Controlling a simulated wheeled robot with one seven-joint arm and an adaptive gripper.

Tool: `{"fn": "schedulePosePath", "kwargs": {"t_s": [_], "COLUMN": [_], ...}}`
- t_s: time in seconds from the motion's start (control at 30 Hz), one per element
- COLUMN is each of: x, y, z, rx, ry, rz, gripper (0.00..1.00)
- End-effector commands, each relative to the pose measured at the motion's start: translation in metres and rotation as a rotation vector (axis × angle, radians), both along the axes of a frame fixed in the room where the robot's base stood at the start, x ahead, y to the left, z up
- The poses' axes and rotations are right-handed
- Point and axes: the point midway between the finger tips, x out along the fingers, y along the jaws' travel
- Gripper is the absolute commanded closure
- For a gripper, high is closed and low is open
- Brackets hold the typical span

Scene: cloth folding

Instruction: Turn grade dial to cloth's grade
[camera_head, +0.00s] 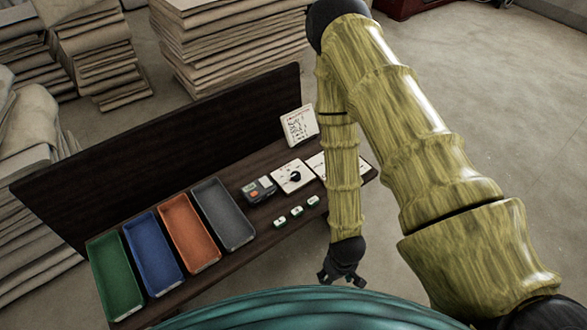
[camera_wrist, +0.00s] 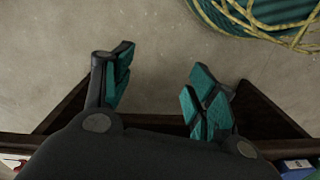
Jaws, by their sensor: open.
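The grade dial (camera_head: 295,176) is a small black knob on a white plate on the dark bench; its pointer setting is too small to read. My gripper (camera_head: 342,279) hangs at the bench's front right, nearer to the camera than the dial and apart from it. In the wrist view my gripper (camera_wrist: 161,88) is open, with nothing between its teal-padded fingers but floor beyond. A white card (camera_head: 299,125) with unreadable handwriting stands behind the dial. I cannot tell which cloth is the graded one; folded cloth stacks (camera_head: 235,50) stand behind the bench.
Green (camera_head: 117,277), blue (camera_head: 153,254), orange (camera_head: 190,231) and grey (camera_head: 223,213) trays line the bench's left. A grey device (camera_head: 259,190) with an orange button sits beside the dial plate. Small green-and-white blocks (camera_head: 296,211) lie in front. A dark back panel (camera_head: 160,157) rises behind.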

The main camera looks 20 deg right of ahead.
Motion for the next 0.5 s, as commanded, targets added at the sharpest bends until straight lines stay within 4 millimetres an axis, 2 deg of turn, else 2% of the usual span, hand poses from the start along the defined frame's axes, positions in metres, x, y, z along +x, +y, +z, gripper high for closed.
{"fn": "schedulePosePath", "kwargs": {"t_s": [0.03,0.1,0.17,0.23,0.3,0.37,0.5], "x": [0.03,0.072,0.111,0.158,0.206,0.244,0.324], "y": [0.0,0.0,0.0,-0.001,-0.001,-0.001,-0.002], "z": [-0.009,-0.018,-0.021,-0.02,-0.014,-0.005,0.026], "rx": [0.003,0.006,0.008,0.008,0.008,0.006,-0.001], "ry": [-0.013,-0.017,-0.019,-0.023,-0.025,-0.027,-0.026], "rz": [0.054,0.15,0.24,0.348,0.456,0.544,0.738], "gripper": [0.42,0.42,0.42,0.42,0.42,0.42,0.42]}}
